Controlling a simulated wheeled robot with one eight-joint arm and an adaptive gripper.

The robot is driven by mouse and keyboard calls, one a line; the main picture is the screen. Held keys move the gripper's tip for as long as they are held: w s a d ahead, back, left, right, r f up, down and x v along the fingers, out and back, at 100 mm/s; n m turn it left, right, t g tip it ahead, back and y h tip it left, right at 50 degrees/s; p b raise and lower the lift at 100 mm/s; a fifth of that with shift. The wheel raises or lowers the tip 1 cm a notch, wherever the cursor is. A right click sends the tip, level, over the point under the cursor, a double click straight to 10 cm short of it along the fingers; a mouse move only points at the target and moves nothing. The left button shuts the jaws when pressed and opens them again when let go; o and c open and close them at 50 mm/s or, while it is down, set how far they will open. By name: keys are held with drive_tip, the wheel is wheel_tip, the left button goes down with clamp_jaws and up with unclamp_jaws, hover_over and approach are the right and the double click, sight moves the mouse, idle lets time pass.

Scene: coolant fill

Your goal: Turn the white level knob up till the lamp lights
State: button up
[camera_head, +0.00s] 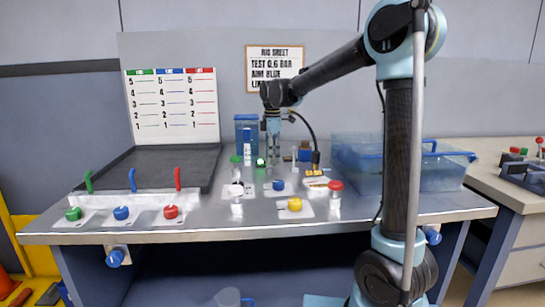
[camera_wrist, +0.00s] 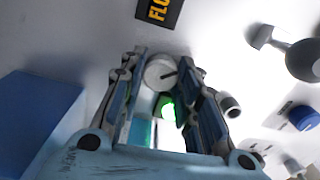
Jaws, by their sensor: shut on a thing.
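The white level knob (camera_wrist: 160,72) shows in the wrist view as a round white cap with a dark pointer mark, between the fingertips of my gripper (camera_wrist: 162,80). My gripper is shut on the knob from both sides. In the head view my gripper (camera_head: 272,160) points straight down at the back middle of the bench, and the knob is hard to make out there. A lamp (camera_wrist: 168,110) glows bright green just below the knob in the wrist view. It also shows lit in the head view (camera_head: 260,162), left of my gripper.
A blue container (camera_head: 246,130) stands behind my gripper. A large clear blue tank (camera_head: 400,165) is to the right. Blue (camera_head: 278,185), yellow (camera_head: 294,204) and red (camera_head: 335,186) knobs are in front. A dark tray (camera_head: 165,168) lies left, with coloured levers before it.

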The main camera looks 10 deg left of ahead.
drive_tip(key=o, duration=1.1)
wheel_tip(320, 180, up, 12)
drive_tip(key=shift+w+f, duration=0.1)
